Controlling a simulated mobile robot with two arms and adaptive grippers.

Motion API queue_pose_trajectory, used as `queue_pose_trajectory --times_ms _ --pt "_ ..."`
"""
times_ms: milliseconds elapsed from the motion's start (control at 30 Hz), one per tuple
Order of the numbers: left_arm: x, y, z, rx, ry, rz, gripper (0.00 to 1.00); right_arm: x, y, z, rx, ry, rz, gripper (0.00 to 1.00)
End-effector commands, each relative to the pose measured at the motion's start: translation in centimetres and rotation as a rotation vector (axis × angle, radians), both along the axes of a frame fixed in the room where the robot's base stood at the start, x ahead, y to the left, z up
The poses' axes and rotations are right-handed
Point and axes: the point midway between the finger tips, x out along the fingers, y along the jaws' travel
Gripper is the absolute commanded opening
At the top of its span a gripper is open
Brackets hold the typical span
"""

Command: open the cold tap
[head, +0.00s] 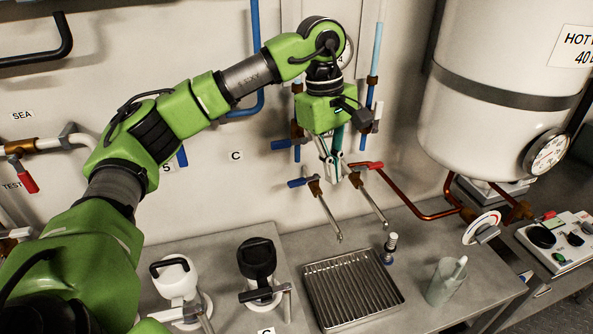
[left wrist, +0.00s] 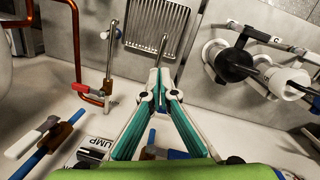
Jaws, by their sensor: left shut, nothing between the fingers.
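The cold tap (head: 312,185) has a blue lever (head: 298,182) pointing left and a thin spout slanting down over the drain grille. My left gripper (head: 333,178) is shut and empty, pointing down just right of this tap, between it and the red-levered tap (head: 367,165). I cannot tell whether it touches the cold tap. In the left wrist view, the closed fingertips (left wrist: 159,76) hide most of the cold tap; a spout (left wrist: 163,45) shows beyond them. The red-levered tap (left wrist: 108,85) stands to their left there. My right gripper is not in view.
The drain grille (head: 352,290) lies below the spouts. A cup (head: 446,283) stands right of it, and black (head: 257,262) and white (head: 176,280) lidded fittings stand left. Copper pipes (head: 420,214) and the white boiler (head: 490,80) bound the right side. Wall pipes rise behind.

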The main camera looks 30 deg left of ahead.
Motion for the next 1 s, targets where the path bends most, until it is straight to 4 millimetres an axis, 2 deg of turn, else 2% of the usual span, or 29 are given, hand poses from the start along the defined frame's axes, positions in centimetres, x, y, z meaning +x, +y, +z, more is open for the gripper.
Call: queue_pose_trajectory --times_ms 33,200,300,400,567,833,1000 --pt "0.7 1.7 2.0 0.089 -0.045 -0.042 0.00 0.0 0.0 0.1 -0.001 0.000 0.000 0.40" --pt "1.8 6.5 7.0 0.335 -0.114 -0.142 0.00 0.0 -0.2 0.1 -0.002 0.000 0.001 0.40" --pt "1.9 8.0 8.8 0.414 -0.126 -0.167 0.00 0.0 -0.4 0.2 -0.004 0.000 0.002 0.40" --pt "1.9 8.7 9.4 0.446 -0.129 -0.177 0.00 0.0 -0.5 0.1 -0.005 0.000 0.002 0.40" --pt "2.1 9.1 8.1 0.448 -0.125 -0.181 0.00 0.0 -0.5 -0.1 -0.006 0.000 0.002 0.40" --pt "2.8 10.3 3.9 0.445 -0.124 -0.180 0.00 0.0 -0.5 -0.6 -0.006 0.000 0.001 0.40" --pt "3.4 11.4 0.7 0.447 -0.123 -0.179 0.00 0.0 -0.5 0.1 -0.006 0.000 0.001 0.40"
